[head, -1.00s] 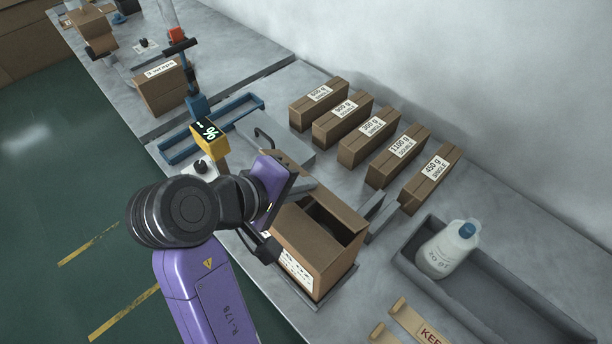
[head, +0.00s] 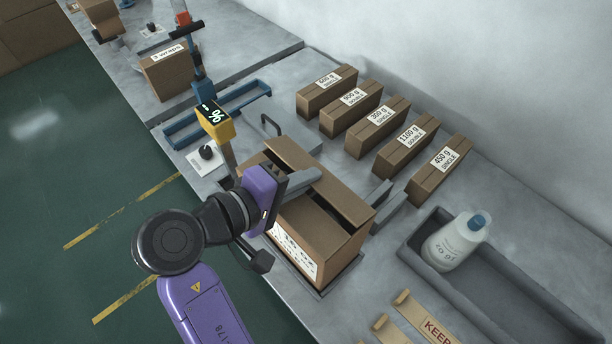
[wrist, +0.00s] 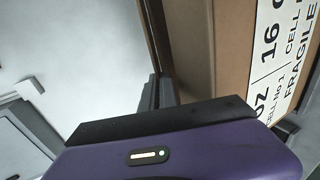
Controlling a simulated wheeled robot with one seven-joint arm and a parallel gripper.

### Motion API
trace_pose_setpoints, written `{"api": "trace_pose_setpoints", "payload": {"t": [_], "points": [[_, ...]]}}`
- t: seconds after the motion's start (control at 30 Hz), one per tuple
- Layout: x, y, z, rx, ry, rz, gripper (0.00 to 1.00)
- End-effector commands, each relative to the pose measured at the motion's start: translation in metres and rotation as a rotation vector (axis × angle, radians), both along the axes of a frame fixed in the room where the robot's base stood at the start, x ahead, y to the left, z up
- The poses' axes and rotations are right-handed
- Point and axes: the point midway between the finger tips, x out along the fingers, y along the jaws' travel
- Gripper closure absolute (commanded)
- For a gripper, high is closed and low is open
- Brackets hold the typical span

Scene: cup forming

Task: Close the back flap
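The open brown carton (head: 320,256) stands on the bench, with a white printed label (head: 292,252) on its near side. Its long flap on the wall side (head: 345,203) leans over the top, and a dark gap shows under it. My gripper (head: 306,180) is over the carton's top, its grey fingers lying across the flap area. The fingers look together, with nothing seen between them. In the wrist view, the fingers (wrist: 158,92) are beside the carton's brown edge, and my purple gripper body hides much of the lower picture. Whether they touch the flap is unclear.
Several closed, labelled cartons (head: 376,128) stand in a row towards the wall. A yellow display post (head: 215,122) is close on the left. A grey tray (head: 506,290) with a white bottle (head: 455,241) is at the right. A grey block (head: 384,205) adjoins the carton.

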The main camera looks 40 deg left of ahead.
Motion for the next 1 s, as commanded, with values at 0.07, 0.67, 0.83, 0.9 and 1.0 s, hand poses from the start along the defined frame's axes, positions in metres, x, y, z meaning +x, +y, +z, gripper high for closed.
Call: {"api": "trace_pose_setpoints", "payload": {"t": [0.07, 0.67, 0.83, 0.9, 1.0], "points": [[-0.001, 0.000, -0.001, -0.001, 0.002, -0.001, 0.87], [0.000, 0.000, 0.000, 0.000, 0.016, 0.000, 0.75], [0.002, 0.001, 0.009, 0.010, 0.108, 0.000, 0.75], [0.004, 0.001, 0.013, 0.018, 0.168, 0.001, 0.75], [0.008, 0.000, 0.016, 0.025, 0.263, -0.001, 0.75]]}}
